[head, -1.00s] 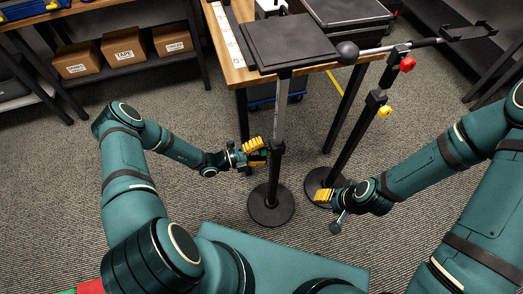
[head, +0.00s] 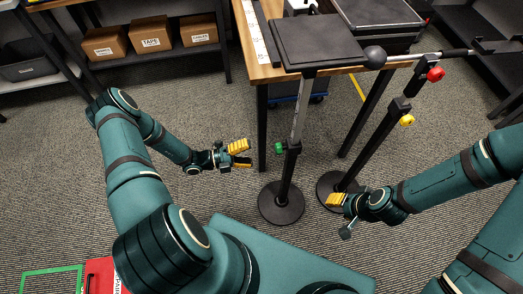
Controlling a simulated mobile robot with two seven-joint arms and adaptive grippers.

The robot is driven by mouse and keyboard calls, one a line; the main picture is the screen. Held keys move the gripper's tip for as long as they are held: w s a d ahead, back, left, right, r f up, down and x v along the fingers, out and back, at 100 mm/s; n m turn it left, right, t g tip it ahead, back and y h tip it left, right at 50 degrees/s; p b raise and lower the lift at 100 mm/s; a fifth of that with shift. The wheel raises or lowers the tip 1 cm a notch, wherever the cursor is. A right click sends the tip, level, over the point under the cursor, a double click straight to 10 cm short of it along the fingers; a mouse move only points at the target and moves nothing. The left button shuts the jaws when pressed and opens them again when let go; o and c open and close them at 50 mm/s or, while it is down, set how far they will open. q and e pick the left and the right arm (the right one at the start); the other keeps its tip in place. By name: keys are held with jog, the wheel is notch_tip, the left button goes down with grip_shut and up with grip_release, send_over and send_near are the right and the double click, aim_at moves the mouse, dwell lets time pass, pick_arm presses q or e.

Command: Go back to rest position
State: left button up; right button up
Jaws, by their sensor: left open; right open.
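My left gripper (head: 241,154) is open and empty, with yellow fingers, to the left of a black stand pole (head: 289,165) and apart from it. A green knob (head: 279,148) shows on that pole. The pole carries a flat black platform (head: 317,41) and stands on a round base (head: 281,204). My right gripper (head: 336,199) is open, low by the round base (head: 337,188) of the second stand; I cannot tell whether it touches. That second stand (head: 372,145) is tilted in view and has a red knob (head: 435,74) and a yellow knob (head: 407,120).
A wooden table (head: 262,73) stands behind the stands. A shelf with cardboard boxes (head: 151,33) is at the back left. A red item (head: 101,274) and a green-edged frame (head: 50,270) lie at the lower left. The carpet (head: 215,110) between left arm and shelf is clear.

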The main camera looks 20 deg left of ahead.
pick_arm(q)
jog(key=shift+s+a, duration=0.4)
jog(key=shift+a, duration=0.15)
jog(key=s+d+m+g+y, duration=0.4)
jog(key=s+d+m+g, duration=0.15)
jog(key=m, duration=0.75)
jog(key=s+d+m+g+y, duration=0.3)
jog(key=s+d+m+g, duration=0.3)
jog(key=m, duration=0.7)
jog(key=w+d+r+m+t+y, duration=0.3)
jog(key=r+m, duration=0.3)
jog(key=m, duration=1.1)
jog(key=shift+w+d+r+y, duration=0.15)
jog(key=shift+w+y, duration=0.2)
jog(key=shift+y, duration=0.15)
